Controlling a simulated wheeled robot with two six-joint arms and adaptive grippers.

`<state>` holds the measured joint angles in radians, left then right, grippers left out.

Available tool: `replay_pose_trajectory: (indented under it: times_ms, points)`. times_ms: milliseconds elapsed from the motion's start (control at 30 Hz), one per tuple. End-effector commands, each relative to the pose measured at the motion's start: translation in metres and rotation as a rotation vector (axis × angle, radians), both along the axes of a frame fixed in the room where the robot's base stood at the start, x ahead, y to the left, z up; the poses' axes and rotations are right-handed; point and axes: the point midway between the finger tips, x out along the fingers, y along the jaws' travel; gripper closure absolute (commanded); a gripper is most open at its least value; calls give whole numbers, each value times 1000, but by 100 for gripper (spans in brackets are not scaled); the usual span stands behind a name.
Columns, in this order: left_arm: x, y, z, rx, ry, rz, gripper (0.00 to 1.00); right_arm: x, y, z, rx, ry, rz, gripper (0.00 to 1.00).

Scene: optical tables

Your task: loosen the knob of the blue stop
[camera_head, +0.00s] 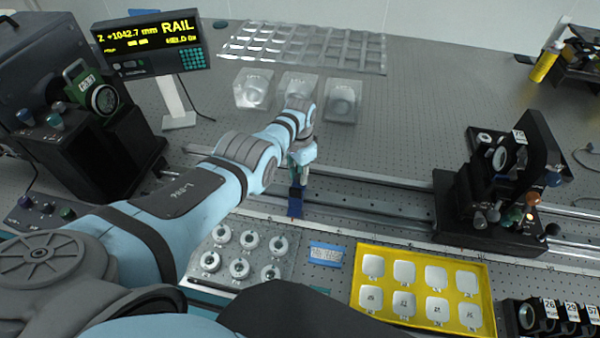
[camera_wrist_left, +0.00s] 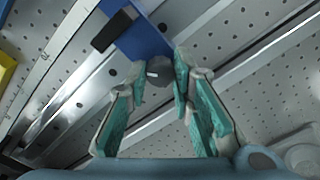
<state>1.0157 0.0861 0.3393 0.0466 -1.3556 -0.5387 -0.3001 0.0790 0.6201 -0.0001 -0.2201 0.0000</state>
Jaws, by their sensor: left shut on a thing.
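The blue stop (camera_head: 296,201) sits on the rail in the middle of the head view, below my left gripper. In the left wrist view the blue stop (camera_wrist_left: 143,36) shows as a blue block with a dark grey round knob (camera_wrist_left: 159,71) that has a white mark. My left gripper (camera_head: 301,172) reaches down over the stop. In the left wrist view its green-padded fingertips (camera_wrist_left: 159,80) stand on either side of the knob, shut on it. The knob is hidden in the head view. My right gripper is not in view.
The rail (camera_head: 370,208) runs across the table, with a black optic mount (camera_head: 490,215) on it at the right. A yellow tray (camera_head: 355,290) and a plate of ring-shaped parts (camera_head: 222,262) lie in front. A display (camera_head: 150,45) stands at back left.

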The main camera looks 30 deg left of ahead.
Motion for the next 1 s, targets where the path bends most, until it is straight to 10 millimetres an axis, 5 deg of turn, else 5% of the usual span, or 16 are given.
replay_pose_trajectory:
  times_ms: [700, 733, 800, 1000]
  points:
    - [-5, 0, -4, -1, 16, -82, 100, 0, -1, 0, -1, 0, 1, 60]
    - [-5, 0, -4, -1, 16, -82, 74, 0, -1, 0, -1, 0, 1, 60]
    - [-4, 0, -4, -1, 14, -82, 63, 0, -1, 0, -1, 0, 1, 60]
    - [-2, 0, -2, -1, 7, -82, 58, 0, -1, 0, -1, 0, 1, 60]
